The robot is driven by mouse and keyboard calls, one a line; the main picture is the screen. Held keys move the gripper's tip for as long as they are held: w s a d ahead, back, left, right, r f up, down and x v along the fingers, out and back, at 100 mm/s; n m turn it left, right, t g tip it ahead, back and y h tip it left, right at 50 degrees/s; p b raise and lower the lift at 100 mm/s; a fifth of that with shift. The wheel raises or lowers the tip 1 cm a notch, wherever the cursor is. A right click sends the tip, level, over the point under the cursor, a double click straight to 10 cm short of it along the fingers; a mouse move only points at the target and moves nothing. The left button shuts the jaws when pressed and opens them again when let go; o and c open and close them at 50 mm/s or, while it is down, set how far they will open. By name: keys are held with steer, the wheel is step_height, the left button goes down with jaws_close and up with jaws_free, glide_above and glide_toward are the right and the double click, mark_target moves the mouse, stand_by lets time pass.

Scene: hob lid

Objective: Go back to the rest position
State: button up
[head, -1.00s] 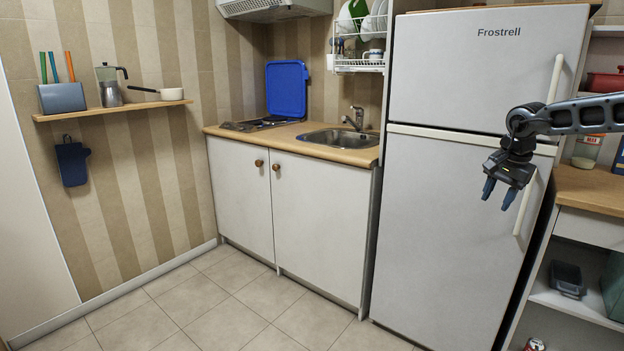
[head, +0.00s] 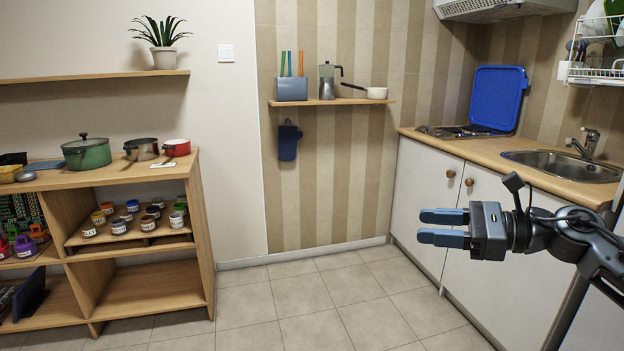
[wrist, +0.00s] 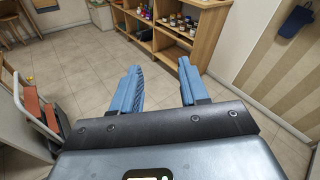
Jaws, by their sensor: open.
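My gripper (head: 443,227) is at the right of the head view, in the air in front of the white base cupboard. Its two blue fingers point left, are apart and hold nothing. In the wrist view my gripper (wrist: 163,88) also shows open, with tiled floor between and beyond the fingers. The blue hob lid (head: 498,98) stands raised at the back of the hob (head: 460,131), on the wooden worktop, well beyond my gripper.
A wooden shelf unit (head: 202,225) with pots and jars stands at the left. A small wall shelf (head: 330,102) holds a moka pot and a saucepan. A sink (head: 560,165) is set in the worktop. The tiled floor (head: 310,305) between is clear. A trolley-like frame (wrist: 30,115) shows in the wrist view.

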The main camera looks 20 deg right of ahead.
steer(key=s+a+r+m+t+y+p, duration=0.1)
steer(key=s+a+r+m+t, duration=0.35)
steer(key=a+m+t, duration=0.4)
steer(key=s+a+r+m+t+y, duration=0.1)
steer(key=s+a+r+m+t, duration=0.35)
steer(key=a+m, duration=0.65)
steer(key=s+f+m+g+h+p, duration=0.1)
steer(key=s+f+m+h, duration=0.7)
steer(key=m, duration=0.5)
steer(key=s+f+m+g+h+p, duration=0.1)
steer(key=s+f+m+h, duration=0.5)
steer(key=s+m+h, duration=0.5)
steer(key=s+d+f+m+g+y, duration=0.2)
steer(key=s+d+g, duration=0.1)
steer(key=s, duration=0.5)
steer(key=s+d+f+m+g+y, duration=0.2)
steer(key=s+d+f+m+g, duration=0.1)
steer(key=s, duration=0.5)
steer(key=shift+s+d+g, duration=0.3)
steer(key=shift+s+d, duration=0.1)
steer(key=shift+f+m, duration=0.1)
steer(key=shift+m, duration=0.15)
